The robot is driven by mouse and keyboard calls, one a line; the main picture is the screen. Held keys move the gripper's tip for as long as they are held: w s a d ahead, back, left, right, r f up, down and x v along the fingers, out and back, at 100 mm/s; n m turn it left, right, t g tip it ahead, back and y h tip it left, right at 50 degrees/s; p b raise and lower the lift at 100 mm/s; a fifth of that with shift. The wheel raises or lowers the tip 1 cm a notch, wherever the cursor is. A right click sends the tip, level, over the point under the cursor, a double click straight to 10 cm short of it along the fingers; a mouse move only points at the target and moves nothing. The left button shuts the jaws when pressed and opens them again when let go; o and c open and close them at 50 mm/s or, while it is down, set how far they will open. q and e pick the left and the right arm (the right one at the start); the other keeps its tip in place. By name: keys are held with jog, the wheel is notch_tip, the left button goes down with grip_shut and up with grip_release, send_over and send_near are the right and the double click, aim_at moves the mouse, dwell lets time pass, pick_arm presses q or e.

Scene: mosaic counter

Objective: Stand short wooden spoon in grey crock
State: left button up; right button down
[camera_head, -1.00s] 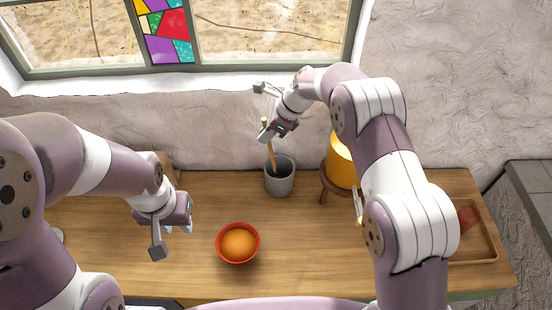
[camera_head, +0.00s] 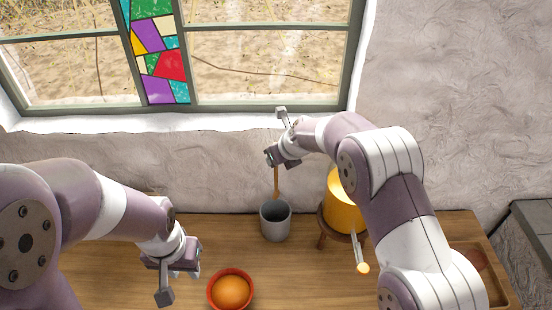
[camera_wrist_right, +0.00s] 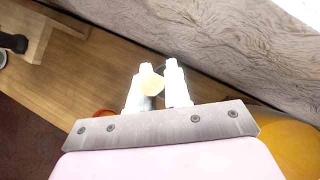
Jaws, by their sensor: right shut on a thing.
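The short wooden spoon (camera_head: 276,184) hangs nearly upright from my right gripper (camera_head: 279,158) at the back of the counter. That gripper is shut on it; the right wrist view shows the spoon's pale round end (camera_wrist_right: 152,84) between the fingertips (camera_wrist_right: 155,78). The grey crock (camera_head: 275,224) stands upright on the counter below. The spoon's lower end shows at the crock's back rim; whether it is above, behind or just inside I cannot tell.
A red bowl (camera_head: 211,291) with an orange ball-like thing (camera_head: 230,291) stands in front of the crock. A yellow pot (camera_head: 342,205) on a wooden stand (camera_head: 321,239) is close at the crock's right. A wooden tray (camera_head: 497,289) is far right. The wall is behind.

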aim_at(277, 187)
notch_tip(277, 187, down, 4)
jog(key=b, duration=0.3)
jog(key=shift+s+a+r+b, duration=0.1)
jog(key=shift+b, duration=0.2)
notch_tip(277, 187, down, 8)
jog(key=b, duration=0.5)
jog(key=c, duration=1)
grip_release()
jog(key=b+v, duration=0.1)
jog(key=v, duration=1.1)
jog(key=shift+s, duration=0.15)
jog(key=shift+r, duration=0.1)
